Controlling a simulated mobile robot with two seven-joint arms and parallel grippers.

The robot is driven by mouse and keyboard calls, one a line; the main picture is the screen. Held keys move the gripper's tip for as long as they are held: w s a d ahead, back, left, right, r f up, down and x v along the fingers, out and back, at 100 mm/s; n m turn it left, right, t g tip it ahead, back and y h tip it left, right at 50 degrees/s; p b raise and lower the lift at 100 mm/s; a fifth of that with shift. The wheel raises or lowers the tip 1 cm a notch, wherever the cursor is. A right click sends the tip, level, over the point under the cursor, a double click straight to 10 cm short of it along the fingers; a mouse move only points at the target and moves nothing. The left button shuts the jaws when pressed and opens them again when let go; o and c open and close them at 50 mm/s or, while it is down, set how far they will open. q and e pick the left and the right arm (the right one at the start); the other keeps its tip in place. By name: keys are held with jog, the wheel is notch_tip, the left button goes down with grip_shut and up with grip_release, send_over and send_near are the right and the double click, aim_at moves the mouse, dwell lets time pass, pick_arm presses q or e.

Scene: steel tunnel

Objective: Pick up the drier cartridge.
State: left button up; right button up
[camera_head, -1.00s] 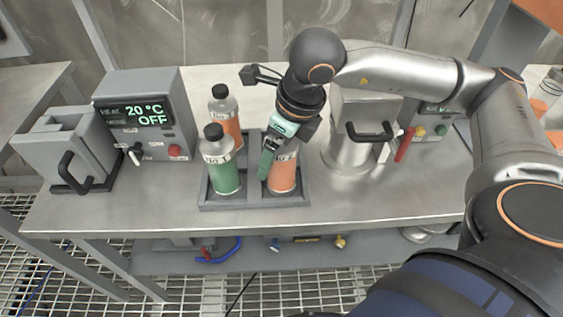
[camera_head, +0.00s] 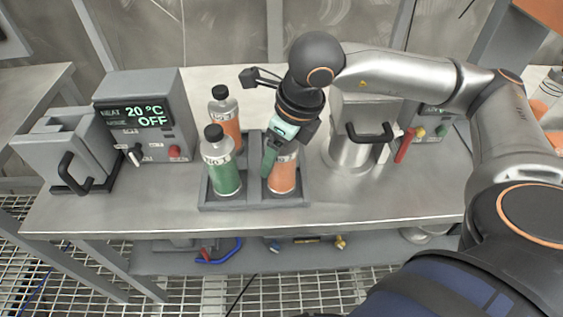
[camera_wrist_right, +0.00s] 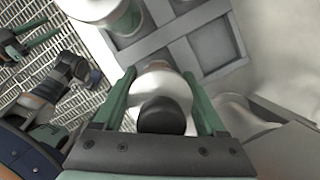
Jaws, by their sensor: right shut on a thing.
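The bottle-like cartridge with an orange label (camera_head: 283,180) stands in the front right compartment of the grey tray (camera_head: 252,205). My right gripper (camera_head: 272,162) is over it from above. In the right wrist view the fingers (camera_wrist_right: 161,98) are on either side of its silvery shoulder, shut on it, with the black cap (camera_wrist_right: 162,116) between them. Its base appears still in the tray. Its label text is mostly hidden by the gripper. My left gripper (camera_wrist_right: 26,42) shows only in the right wrist view, low over the grating, empty with its green fingers apart.
A green-labelled bottle (camera_head: 224,178) stands close by at front left in the tray. Another orange bottle (camera_head: 231,122) stands behind it. A heater unit with display (camera_head: 150,118) is at left. A steel vessel with black handle (camera_head: 350,150) stands close at right. Bench front is clear.

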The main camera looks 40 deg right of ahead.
grip_shut()
jog(key=shift+r, duration=0.15)
